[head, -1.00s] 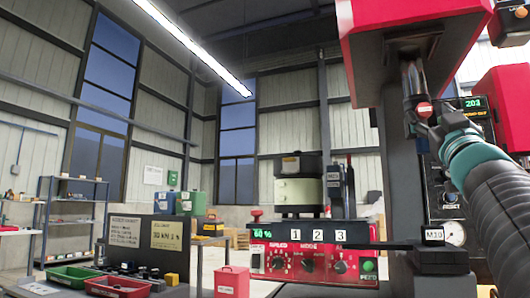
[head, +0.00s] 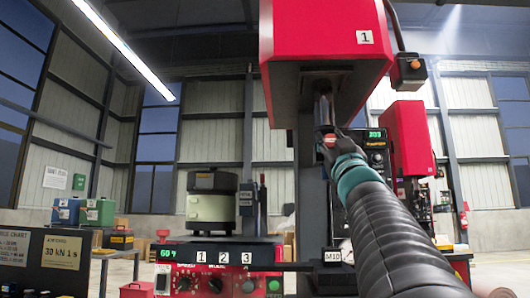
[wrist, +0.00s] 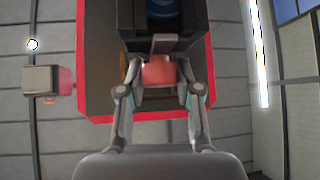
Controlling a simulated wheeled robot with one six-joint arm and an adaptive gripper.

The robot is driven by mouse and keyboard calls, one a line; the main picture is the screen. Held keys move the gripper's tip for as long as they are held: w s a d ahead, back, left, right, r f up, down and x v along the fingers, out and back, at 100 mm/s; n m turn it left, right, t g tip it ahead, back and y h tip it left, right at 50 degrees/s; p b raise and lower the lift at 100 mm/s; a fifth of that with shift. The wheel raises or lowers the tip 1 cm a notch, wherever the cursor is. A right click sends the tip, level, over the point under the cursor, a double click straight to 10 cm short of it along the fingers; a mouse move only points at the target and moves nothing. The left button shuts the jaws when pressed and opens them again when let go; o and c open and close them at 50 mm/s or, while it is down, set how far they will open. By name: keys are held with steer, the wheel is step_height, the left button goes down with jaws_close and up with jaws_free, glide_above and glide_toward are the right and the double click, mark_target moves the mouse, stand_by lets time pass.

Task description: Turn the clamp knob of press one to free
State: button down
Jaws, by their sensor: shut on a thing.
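Press one (head: 310,60) is the red press head with a white "1" label, at the upper middle of the head view. A metal ram (head: 324,106) hangs below it. The red clamp knob (wrist: 158,73) shows between my fingers in the wrist view, in front of a dark block. My gripper (wrist: 159,84) is shut on the knob, one finger on each side. In the head view my gripper (head: 332,142) is at the ram's lower end, small and partly hidden by my arm. The knob's turn angle cannot be read.
A red control panel (head: 180,254) with knobs and labels 1, 2, 3 stands at the lower left. A green display (head: 377,134) is right of my gripper. Another red press (head: 412,138) stands behind, right. A dark column (head: 308,190) rises behind the ram.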

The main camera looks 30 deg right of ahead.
steer(key=shift+r+n+y+p, duration=0.1)
steer(key=shift+n+y+p, duration=0.35)
steer(key=shift+n+y, duration=0.45)
steer(key=n+y+p, duration=0.1)
steer(key=n+y, duration=0.1)
steer(key=shift+n+t, duration=0.3)
steer(key=shift+n, duration=0.1)
steer(key=n+g+y, duration=0.1)
steer(key=n+y, duration=0.6)
steer(key=shift+n, duration=0.4)
steer(key=n+g+y, duration=0.1)
steer(key=n, duration=0.1)
steer(key=n+g+y, duration=0.1)
steer(key=n+g, duration=0.1)
steer(key=shift+n+y, duration=0.3)
steer(key=shift+n+g+y, duration=0.4)
steer(key=shift+n+g, duration=0.6)
steer(key=shift+n, duration=0.3)
steer(key=shift+a+n+g, duration=0.1)
steer(key=shift+n+g, duration=0.7)
steer(key=shift+n, duration=0.1)
steer(key=c, duration=0.8)
jaws_free()
steer(key=shift+w, duration=0.1)
steer(key=shift+o, duration=0.2)
